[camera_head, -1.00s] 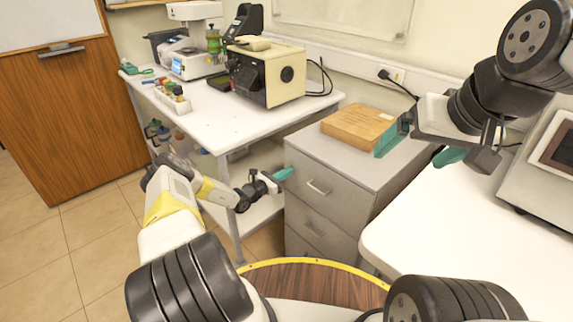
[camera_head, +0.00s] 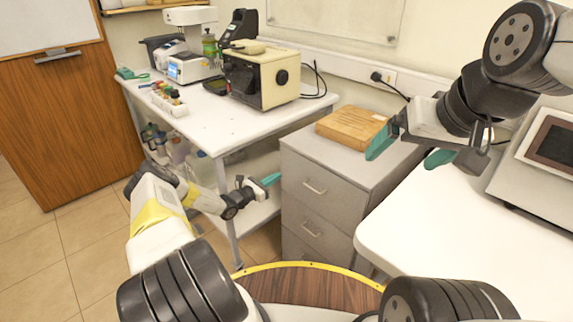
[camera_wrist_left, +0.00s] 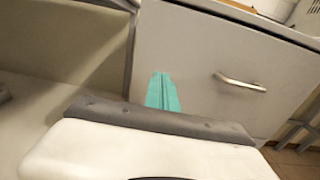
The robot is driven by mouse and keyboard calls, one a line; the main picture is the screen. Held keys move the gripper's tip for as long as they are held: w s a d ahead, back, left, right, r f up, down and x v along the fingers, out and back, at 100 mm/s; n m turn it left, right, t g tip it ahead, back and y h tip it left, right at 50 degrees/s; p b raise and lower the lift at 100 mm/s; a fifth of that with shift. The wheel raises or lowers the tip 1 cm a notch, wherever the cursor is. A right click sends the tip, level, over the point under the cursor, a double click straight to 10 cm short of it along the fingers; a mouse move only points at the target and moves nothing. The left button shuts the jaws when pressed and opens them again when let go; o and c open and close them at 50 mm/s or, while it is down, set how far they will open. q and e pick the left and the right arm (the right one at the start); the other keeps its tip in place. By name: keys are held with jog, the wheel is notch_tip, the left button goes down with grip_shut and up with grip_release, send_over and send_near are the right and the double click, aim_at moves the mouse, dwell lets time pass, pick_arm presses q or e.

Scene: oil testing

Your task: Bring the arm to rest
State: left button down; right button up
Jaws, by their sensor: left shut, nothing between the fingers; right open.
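My left gripper (camera_head: 270,180) is shut and empty, with its teal fingertips together. It is in front of the left side of the grey drawer cabinet, below the level of the white tabletop. In the left wrist view its shut teal fingers (camera_wrist_left: 162,93) point at the grey drawer front. My right gripper (camera_head: 408,148) is open and empty, with its two teal fingers wide apart. It hangs between the cabinet top and the white table on the right.
The grey drawer cabinet (camera_head: 312,217) bears a wooden box (camera_head: 352,127). The white bench (camera_head: 215,122) at the back left holds a cream-coloured machine (camera_head: 262,75) and a bottle rack (camera_head: 168,100). A white table (camera_head: 440,225) with a screened device (camera_head: 545,150) stands right. Tiled floor is open at left.

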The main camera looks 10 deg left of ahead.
pick_arm(q)
jog(key=v, duration=0.9)
jog(key=s+d+r+m+g, duration=0.4)
jog(key=r+m, duration=0.2)
jog(key=r, duration=0.3)
jog(key=s+d+r+m+g+y, duration=0.1)
jog(key=s+d+r+m+g, duration=0.4)
jog(key=r, duration=0.4)
jog(key=s+d+r+m+g, duration=0.2)
jog(key=d+r+m+g, duration=0.1)
jog(key=r+m, duration=0.45)
jog(key=s+a+r+m+t+y, duration=0.2)
jog(key=s+r+m+y, duration=0.2)
jog(key=s+r, duration=0.5)
jog(key=s+a+r+m+t+y, duration=0.1)
jog(key=s+r+m+y, duration=0.3)
jog(key=s+r, duration=0.5)
jog(key=s+m+t, duration=0.1)
jog(key=s+m, duration=0.1)
jog(key=s, duration=0.6)
jog(key=shift+a+r, duration=0.3)
jog(key=shift+a, duration=0.1)
